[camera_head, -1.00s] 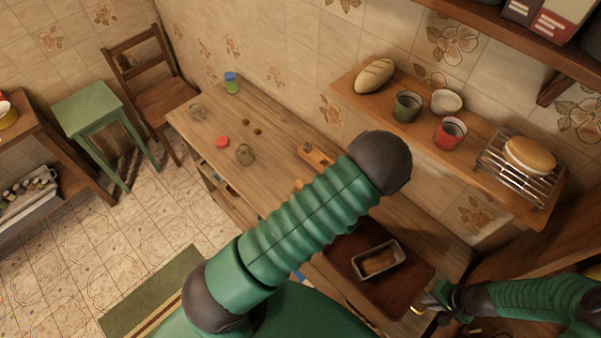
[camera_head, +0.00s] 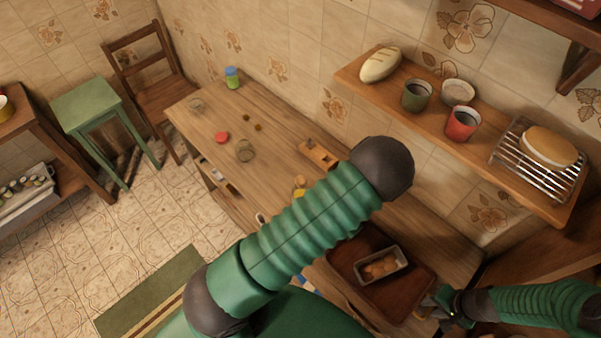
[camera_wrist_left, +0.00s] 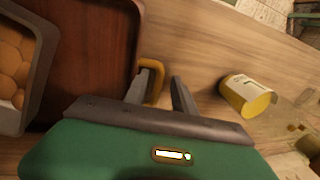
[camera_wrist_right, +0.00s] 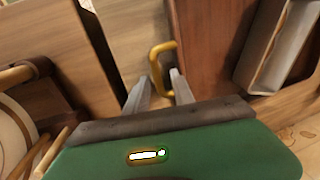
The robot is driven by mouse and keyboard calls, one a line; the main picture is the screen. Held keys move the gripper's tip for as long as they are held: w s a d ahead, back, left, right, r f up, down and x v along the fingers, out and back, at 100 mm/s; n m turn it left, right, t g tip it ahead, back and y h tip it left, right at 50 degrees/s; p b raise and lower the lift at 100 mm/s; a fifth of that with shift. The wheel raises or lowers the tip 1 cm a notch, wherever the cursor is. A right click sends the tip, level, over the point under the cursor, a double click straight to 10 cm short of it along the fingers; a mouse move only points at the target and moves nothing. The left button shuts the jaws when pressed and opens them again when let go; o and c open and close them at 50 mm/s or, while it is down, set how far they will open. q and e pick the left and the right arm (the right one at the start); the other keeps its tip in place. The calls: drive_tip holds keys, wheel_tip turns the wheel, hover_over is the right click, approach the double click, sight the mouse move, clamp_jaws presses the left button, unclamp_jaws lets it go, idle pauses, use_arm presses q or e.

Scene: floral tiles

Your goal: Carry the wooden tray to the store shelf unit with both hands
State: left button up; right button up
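The dark brown wooden tray (camera_head: 410,302) lies on the wooden counter, partly hidden by my left arm in the head view. A metal tin (camera_head: 382,265) with round brown items stands on it. My right gripper (camera_wrist_right: 158,82) is open, its fingers on either side of the tray's yellow handle (camera_wrist_right: 156,58). My left gripper (camera_wrist_left: 166,80) is open at the other yellow handle (camera_wrist_left: 158,72), which lies close against one finger. It is hidden behind my arm in the head view. I cannot tell which furniture is the store shelf unit; a wooden unit (camera_head: 42,125) stands at far left.
A wall shelf (camera_head: 470,145) holds bread, cups, a bowl and a rack. The counter (camera_head: 205,135) carries a jar, a red lid, a glass and a wooden block. A green stool (camera_head: 88,103) and a chair (camera_head: 165,97) stand left. Tiled floor there is open.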

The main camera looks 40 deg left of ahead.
drive_tip(key=shift+d, duration=0.1)
drive_tip(key=shift+d+r, duration=0.1)
drive_tip(key=shift+r, duration=0.15)
use_arm(q)
wheel_tip(320, 180, up, 12)
drive_tip(key=d, duration=0.2)
drive_tip(key=shift+d+f, duration=0.15)
drive_tip(key=shift+d, duration=0.05)
use_arm(e)
wheel_tip(320, 180, up, 11)
drive_tip(key=d, duration=0.2)
drive_tip(key=shift+d, duration=0.1)
drive_tip(key=shift+s+r, duration=0.1)
